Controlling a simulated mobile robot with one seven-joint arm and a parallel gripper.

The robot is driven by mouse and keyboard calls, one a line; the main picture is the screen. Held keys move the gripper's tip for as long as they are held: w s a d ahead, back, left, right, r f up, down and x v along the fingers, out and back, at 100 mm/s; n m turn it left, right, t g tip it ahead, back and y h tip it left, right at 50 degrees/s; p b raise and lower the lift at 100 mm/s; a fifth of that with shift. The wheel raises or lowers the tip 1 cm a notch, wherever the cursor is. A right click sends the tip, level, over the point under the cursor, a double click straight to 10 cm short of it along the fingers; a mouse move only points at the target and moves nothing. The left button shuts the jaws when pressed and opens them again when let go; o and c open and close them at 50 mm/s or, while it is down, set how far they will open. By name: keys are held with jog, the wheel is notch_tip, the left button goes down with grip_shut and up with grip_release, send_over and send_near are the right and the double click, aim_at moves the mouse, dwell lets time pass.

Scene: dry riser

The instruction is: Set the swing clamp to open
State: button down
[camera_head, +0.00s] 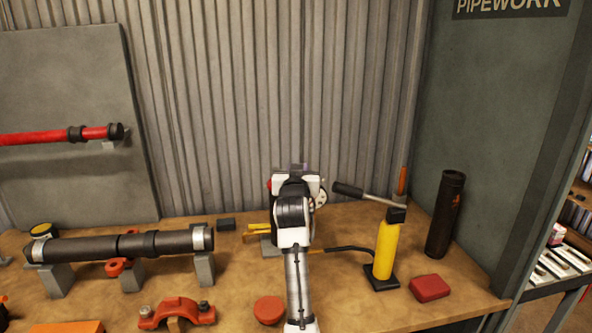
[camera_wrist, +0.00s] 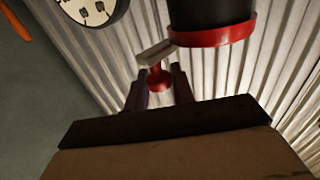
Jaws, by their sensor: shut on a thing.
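In the wrist view my gripper (camera_wrist: 159,80) has its two dark fingers on either side of a small red knob (camera_wrist: 158,76), shut on it. A short grey bar (camera_wrist: 156,52) joins the knob and points up right toward a black cylinder with a red rim (camera_wrist: 212,36). This knob and bar look like the swing clamp, but I cannot be sure. In the head view my arm covers the gripper and most of this fixture; only a bit of red shows at its left edge.
A white dial (camera_wrist: 92,8) sits near the fingers. A black pipe (camera_head: 125,245) rests on blocks at left.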

jog(key=shift+w+d+r+n+y, duration=0.1)
jog(key=shift+w+d+n+y, duration=0.2)
jog(key=shift+y, duration=0.25)
jog(key=shift+w+d+n+y, duration=0.1)
jog(key=shift+d+n+y, duration=0.05)
jog(key=shift+n+y, duration=0.35)
jog(key=shift+y, duration=0.25)
jog(key=c, duration=1.2)
grip_release()
notch_tip(320, 180, up, 20)
jog(key=b, duration=0.3)
